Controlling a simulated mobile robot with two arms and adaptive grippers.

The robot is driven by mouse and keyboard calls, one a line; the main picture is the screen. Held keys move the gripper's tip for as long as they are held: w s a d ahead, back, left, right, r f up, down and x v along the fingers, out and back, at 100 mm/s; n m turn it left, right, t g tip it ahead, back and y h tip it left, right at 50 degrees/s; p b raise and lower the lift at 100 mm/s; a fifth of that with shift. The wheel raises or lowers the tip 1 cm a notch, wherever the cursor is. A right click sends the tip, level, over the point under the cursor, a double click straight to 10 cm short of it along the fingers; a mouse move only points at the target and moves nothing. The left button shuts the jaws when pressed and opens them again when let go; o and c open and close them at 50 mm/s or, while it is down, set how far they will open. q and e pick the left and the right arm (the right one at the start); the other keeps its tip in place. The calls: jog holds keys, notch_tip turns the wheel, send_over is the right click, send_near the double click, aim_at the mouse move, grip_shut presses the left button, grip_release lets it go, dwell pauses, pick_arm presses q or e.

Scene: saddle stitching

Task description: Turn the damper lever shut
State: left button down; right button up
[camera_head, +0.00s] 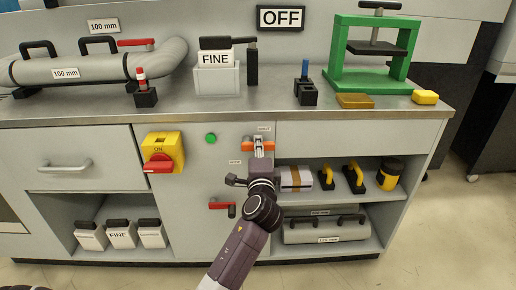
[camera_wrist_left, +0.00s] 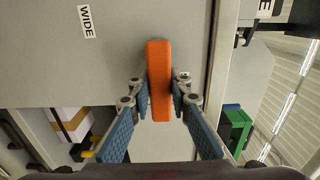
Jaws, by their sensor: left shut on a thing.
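The orange lever (camera_head: 246,146), taken as the damper lever, is on the grey cabinet front below the worktop edge and lies level. In the left wrist view the orange lever (camera_wrist_left: 159,80) stands between my fingers. My left gripper (camera_head: 259,150) is shut on it; its blue-padded fingers also show in the wrist view (camera_wrist_left: 162,92). A WIDE label (camera_wrist_left: 86,21) is on the panel to the lower left of the lever in the head view. Another small label (camera_head: 263,128) above it is too small to read. My right gripper is not in view.
A yellow switch box with a red knob (camera_head: 159,161) and a green button (camera_head: 210,138) are left of the lever. A red lever (camera_head: 222,206) is below. The worktop (camera_head: 180,107) carries a grey pipe (camera_head: 75,70) and a green press (camera_head: 370,82). Shelves at right hold tools.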

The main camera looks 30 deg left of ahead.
pick_arm(q)
jog(key=shift+f, duration=0.1)
dwell(0.3)
jog(key=c, duration=1.8)
grip_release()
jog(key=shift+o, duration=0.2)
jog(key=v, duration=1.2)
jog(key=shift+s, duration=0.1)
